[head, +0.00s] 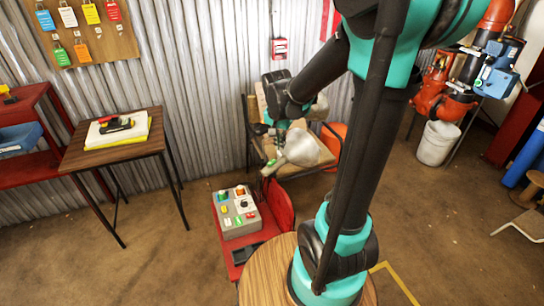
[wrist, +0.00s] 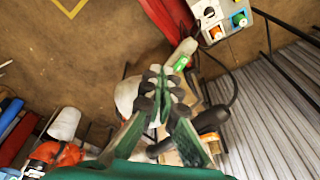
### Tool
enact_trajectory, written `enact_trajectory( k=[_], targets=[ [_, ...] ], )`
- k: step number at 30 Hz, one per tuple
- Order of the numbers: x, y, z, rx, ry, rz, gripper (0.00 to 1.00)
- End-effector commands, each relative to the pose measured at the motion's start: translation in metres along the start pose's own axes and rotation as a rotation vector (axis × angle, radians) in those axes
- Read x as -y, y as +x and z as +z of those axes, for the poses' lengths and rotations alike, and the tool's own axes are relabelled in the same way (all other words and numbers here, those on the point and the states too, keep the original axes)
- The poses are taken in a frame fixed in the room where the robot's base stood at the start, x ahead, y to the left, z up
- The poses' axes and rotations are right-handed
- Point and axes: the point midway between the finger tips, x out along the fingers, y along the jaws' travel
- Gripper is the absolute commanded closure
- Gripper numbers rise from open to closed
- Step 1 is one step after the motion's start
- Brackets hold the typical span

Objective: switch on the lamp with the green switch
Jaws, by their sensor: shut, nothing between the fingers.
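A grey control box (head: 237,228) with several coloured switches stands on a red seat or stand, low in the middle of the head view. A green switch (head: 222,196) is at its far left corner; a green one also shows on the box in the wrist view (wrist: 240,19), beside an orange one.
A wooden side table (head: 112,145) with a yellow and white stack stands at left. A small green item (wrist: 181,63) is near my fingertips in the wrist view. Floor left of the box is clear.

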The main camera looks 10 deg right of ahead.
Motion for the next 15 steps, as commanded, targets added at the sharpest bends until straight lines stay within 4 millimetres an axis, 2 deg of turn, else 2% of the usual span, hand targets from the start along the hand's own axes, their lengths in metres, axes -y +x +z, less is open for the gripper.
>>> enact_trajectory(
  k=[1,6,10,15],
  targets=[
    [0.012,0.000,-0.009,0.004,0.039,0.013,1.00],
    [0.044,0.002,-0.030,0.011,0.184,0.059,1.00],
    [0.061,0.005,-0.040,0.010,0.266,0.086,1.00],
    [0.073,0.006,-0.046,0.009,0.324,0.105,1.00]
  ],
)
